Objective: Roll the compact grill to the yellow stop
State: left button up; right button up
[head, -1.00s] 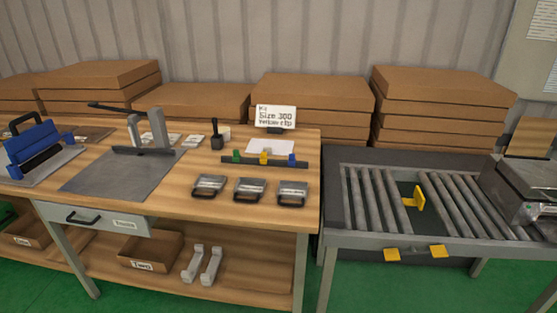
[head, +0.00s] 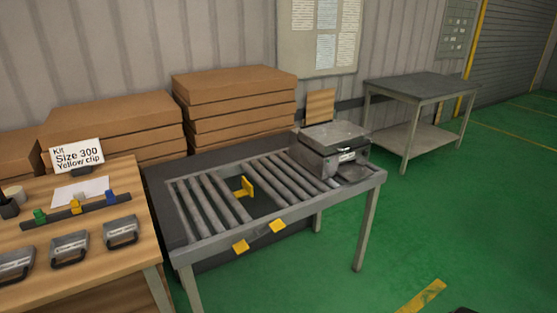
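The compact grill (head: 333,155) is a grey metal box with a flat lid and a front handle. It sits at the right end of the roller table (head: 215,236). The yellow stop (head: 246,187) stands upright in the gap between the two sets of rollers, to the left of the grill and apart from it. Bare rollers (head: 277,176) lie between the grill and the stop.
Two yellow tabs (head: 259,236) sit on the roller table's front edge. A wooden workbench (head: 140,189) with handled plates and a "Size 300 Yellow clip" sign (head: 77,156) stands left. Cardboard stacks (head: 234,108) stand behind. A grey table (head: 420,88) is at the back right. Green floor is clear in front.

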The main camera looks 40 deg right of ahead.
aim_at(333, 147)
jog(key=z, duration=1.8)
jog(key=i+u, duration=0.15)
jog(key=i, duration=0.15)
